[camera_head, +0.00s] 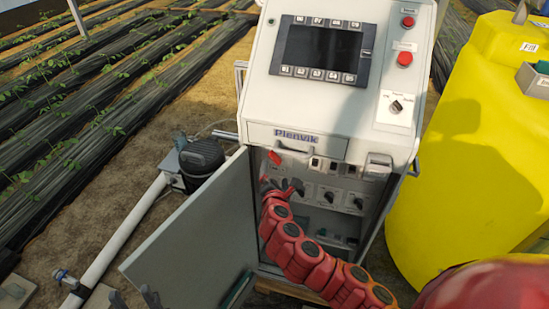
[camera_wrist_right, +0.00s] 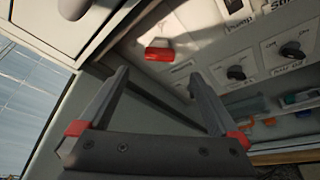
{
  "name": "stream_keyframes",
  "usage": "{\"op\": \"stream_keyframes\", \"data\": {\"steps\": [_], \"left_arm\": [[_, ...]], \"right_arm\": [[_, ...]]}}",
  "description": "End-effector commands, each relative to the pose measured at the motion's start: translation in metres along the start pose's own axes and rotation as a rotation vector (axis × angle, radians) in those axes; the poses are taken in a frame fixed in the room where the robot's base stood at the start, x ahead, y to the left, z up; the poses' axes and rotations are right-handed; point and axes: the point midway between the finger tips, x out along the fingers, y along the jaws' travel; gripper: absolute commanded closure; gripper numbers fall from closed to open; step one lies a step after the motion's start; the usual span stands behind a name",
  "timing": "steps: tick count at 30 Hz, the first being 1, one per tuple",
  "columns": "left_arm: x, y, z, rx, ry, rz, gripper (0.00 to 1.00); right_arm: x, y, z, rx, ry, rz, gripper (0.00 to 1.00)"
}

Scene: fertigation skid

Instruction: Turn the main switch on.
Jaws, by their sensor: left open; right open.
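A red switch handle (camera_head: 275,158), which looks like the main switch, sits at the upper left of the inner panel in the open control cabinet (camera_head: 262,135). In the right wrist view the red handle (camera_wrist_right: 160,50) lies crosswise, just beyond the fingertips; its label is not readable. My right gripper (camera_head: 283,189) is inside the cabinet opening, just below the red handle. In the right wrist view the right gripper (camera_wrist_right: 157,80) is open and empty, apart from the handle. My left gripper (camera_head: 133,297) is open at the bottom left, in front of the door, only its fingertips showing.
The cabinet door (camera_head: 200,240) stands open to the left. Black rotary knobs (camera_head: 330,196) sit right of the red handle; they also show in the wrist view (camera_wrist_right: 236,73). Red buttons (camera_head: 405,58) and a screen are above. A yellow tank (camera_head: 465,180) stands close on the right.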

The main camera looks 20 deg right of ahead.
Motion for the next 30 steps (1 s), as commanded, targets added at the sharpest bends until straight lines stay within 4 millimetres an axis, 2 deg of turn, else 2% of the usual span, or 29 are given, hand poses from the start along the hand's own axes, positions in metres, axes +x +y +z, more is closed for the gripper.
{"op": "stream_keyframes", "data": {"steps": [18,24,30], "left_arm": [[0.017,-0.001,-0.003,0.0,0.0,0.0,0.5],[0.018,-0.001,-0.003,0.0,0.0,0.0,0.5],[0.018,-0.001,-0.003,0.0,0.0,0.0,0.5]], "right_arm": [[0.082,0.001,0.001,0.003,-0.002,-0.003,0.02],[0.098,0.001,0.001,0.003,-0.003,-0.001,0.02],[0.104,0.0,-0.001,0.0,0.001,0.001,0.02]]}}
